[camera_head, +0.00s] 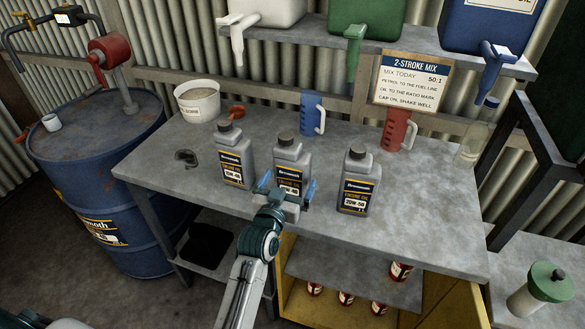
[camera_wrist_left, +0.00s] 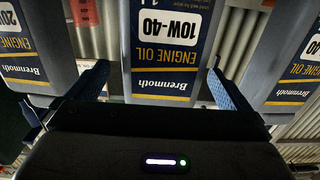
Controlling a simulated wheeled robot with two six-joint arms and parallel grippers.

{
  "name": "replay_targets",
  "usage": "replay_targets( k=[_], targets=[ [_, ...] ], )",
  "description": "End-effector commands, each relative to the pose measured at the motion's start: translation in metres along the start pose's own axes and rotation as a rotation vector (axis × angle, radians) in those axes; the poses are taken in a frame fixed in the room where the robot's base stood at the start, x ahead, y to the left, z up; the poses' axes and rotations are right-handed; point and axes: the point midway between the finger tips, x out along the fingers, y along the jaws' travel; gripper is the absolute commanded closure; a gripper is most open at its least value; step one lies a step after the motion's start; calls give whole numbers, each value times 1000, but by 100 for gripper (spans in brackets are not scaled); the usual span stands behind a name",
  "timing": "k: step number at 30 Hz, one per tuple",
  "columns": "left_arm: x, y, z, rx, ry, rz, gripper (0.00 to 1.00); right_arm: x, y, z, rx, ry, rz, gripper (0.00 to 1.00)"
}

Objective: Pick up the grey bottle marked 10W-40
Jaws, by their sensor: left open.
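The grey bottle marked 10W-40 (camera_head: 291,158) stands upright in the middle of a row of three similar grey oil bottles on the grey bench (camera_head: 410,215). In the left wrist view its inverted 10W-40 label (camera_wrist_left: 165,40) is straight ahead. My left gripper (camera_head: 286,192) is open at the front of this bottle, low on its body. In the wrist view its two blue fingers (camera_wrist_left: 160,88) lie to either side of the bottle, with gaps showing. The fingers' depth along the bottle is hard to tell. My right gripper is not in view.
Similar bottles stand close by: one left (camera_head: 234,160) and one marked 20W-50 right (camera_head: 357,183). Behind are a blue jug (camera_head: 312,114), a red jug (camera_head: 397,130) and a white tub (camera_head: 197,102). A blue drum (camera_head: 75,185) stands left. The bench's right front is clear.

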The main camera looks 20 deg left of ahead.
Motion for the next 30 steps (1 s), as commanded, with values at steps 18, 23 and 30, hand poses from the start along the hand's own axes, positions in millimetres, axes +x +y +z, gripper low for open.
replay_targets(
  k=[18,23,30],
  targets=[
    [61,-4,5,0,-2,0,0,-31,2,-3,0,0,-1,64],
    [63,-4,7,0,-2,0,0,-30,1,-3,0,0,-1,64],
    [63,-4,7,0,-2,0,26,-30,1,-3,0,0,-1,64]
  ],
)
